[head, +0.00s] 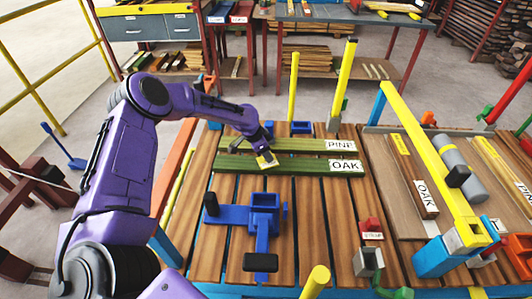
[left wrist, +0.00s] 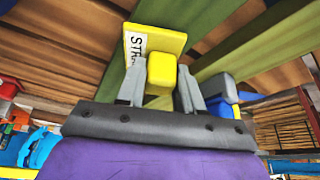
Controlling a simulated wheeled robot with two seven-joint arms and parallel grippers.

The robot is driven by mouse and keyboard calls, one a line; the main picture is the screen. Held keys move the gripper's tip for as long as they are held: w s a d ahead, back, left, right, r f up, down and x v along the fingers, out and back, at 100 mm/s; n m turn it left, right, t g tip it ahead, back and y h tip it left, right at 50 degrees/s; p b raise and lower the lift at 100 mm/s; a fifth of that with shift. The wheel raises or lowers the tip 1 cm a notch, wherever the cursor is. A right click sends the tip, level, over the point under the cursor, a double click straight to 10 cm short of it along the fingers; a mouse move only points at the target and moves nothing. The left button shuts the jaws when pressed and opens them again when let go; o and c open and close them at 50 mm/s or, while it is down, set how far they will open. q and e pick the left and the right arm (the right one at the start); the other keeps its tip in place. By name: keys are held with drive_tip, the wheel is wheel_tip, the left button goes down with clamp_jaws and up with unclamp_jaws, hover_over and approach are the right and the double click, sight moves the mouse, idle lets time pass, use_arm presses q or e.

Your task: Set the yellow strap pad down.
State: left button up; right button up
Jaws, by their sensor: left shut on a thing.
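The yellow strap pad (left wrist: 172,40) has a white label whose visible letters start "STR", and a yellow block grip (left wrist: 161,74). My left gripper (left wrist: 158,88) is shut on that grip, a grey finger on each side. In the head view the pad (head: 267,160) is at the tip of my left arm, over the green boards labelled OAK (head: 300,165) and PINE (head: 290,145). I cannot tell whether the pad touches the boards. My right gripper is not in view.
A blue clamp-like fixture (head: 262,222) stands on the slatted wooden table (head: 325,235) in front of the boards. A red labelled block (head: 371,228) sits at its right. A yellow bar (head: 425,155) spans the right bed. Bare slats lie between the fixture and the red block.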

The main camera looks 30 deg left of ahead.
use_arm(q)
drive_tip(key=o, duration=1)
drive_tip(key=shift+f, duration=0.15)
drive_tip(key=shift+r+p, duration=0.3)
drive_tip(key=shift+r, duration=0.1)
drive_tip(key=v, duration=1.1)
drive_tip(key=shift+s+r, duration=0.15)
drive_tip(key=shift+r, duration=0.15)
